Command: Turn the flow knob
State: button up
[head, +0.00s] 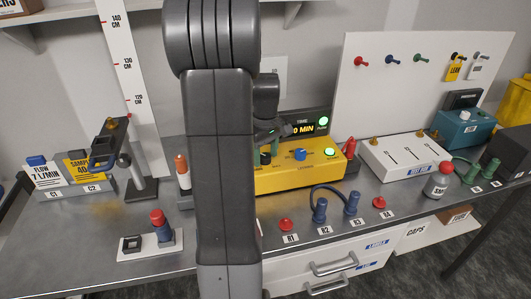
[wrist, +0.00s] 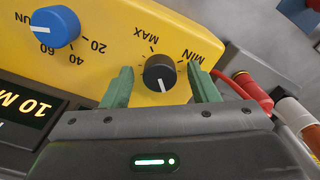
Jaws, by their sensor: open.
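The black knob (wrist: 159,73) sits on the yellow unit's panel between MIN and MAX marks in the wrist view. Its white pointer line points down in the picture, towards my gripper's body. I take it as the flow knob; no flow label shows beside it. My gripper (wrist: 160,78) is open, with one green finger on each side of the knob and a visible gap on both sides.
A blue dial (wrist: 56,26) with RUN, 60, 40 and 20 marks is left of the knob. A lit display (wrist: 22,103) is below it. A red-tipped thing (wrist: 250,88) and an orange-white cylinder (wrist: 297,117) are close on the right. Several pegs (head: 320,211) stand along the bench front.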

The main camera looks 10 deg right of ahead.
jog(key=c, duration=1)
jog(key=m, duration=0.5)
jog(key=shift+m, duration=0.4)
jog(key=m, duration=0.6)
jog(key=shift+r+p, duration=0.1)
jog(key=shift+p, duration=0.25)
jog(key=o, duration=1)
jog(key=shift+a, duration=0.1)
